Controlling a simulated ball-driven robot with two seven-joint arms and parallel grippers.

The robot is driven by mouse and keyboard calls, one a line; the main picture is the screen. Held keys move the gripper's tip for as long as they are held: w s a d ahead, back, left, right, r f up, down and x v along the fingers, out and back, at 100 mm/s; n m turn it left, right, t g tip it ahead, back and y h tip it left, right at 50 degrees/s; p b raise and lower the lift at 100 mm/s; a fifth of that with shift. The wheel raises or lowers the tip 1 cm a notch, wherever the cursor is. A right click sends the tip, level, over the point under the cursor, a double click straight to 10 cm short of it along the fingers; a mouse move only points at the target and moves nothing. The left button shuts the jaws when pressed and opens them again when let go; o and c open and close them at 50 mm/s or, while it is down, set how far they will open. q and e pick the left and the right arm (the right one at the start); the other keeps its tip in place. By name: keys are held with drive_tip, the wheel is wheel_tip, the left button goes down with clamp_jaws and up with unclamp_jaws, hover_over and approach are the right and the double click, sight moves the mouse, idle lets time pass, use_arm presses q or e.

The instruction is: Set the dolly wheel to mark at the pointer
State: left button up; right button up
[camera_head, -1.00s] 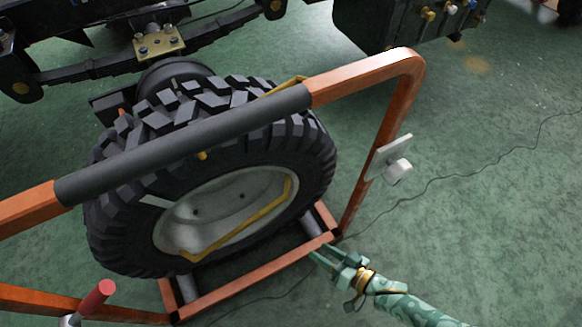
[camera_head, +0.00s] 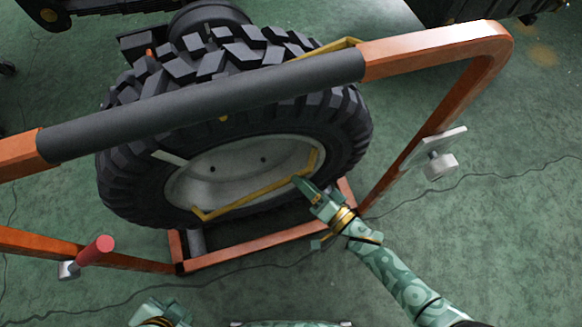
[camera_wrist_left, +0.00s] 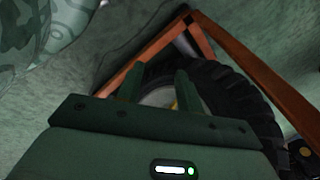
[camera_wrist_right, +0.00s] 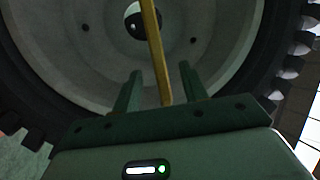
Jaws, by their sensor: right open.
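The black-treaded wheel (camera_head: 350,125) stands in the orange dolly frame (camera_head: 440,105), its pale rim (camera_head: 205,180) facing me. A white mark (camera_head: 168,157) lies on the tyre's sidewall at upper left. A small yellow tip (camera_head: 223,118), perhaps the pointer, shows just below the dark padded bar. A yellow bar (camera_head: 255,194) with bent ends crosses the rim. My right gripper (camera_head: 303,184) is open at the bar's right end; in the right wrist view the bar (camera_wrist_right: 152,50) ends between the fingers, contact unclear. My left gripper (camera_wrist_left: 158,82) is open and empty, pointing toward the wheel.
A red-ended handle (camera_head: 95,250) sticks up at the dolly's left. A white plate with a knob (camera_head: 440,160) sits on the right upright. A dark vehicle chassis (camera_head: 480,8) stands behind.

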drive_tip(key=b+x, duration=0.1)
drive_tip(key=x, duration=0.3)
drive_tip(key=shift+f, duration=0.15)
use_arm(q)
drive_tip(key=w+d, duration=0.1)
drive_tip(key=w+d+r+t+h, duration=0.1)
drive_tip(key=shift+w+d+r+n, duration=0.1)
drive_tip(key=shift+w+d+n, duration=0.2)
drive_tip(key=shift+n, duration=0.1)
use_arm(e)
drive_tip(key=shift+w+a, duration=0.3)
use_arm(q)
drive_tip(key=shift+a, duration=0.1)
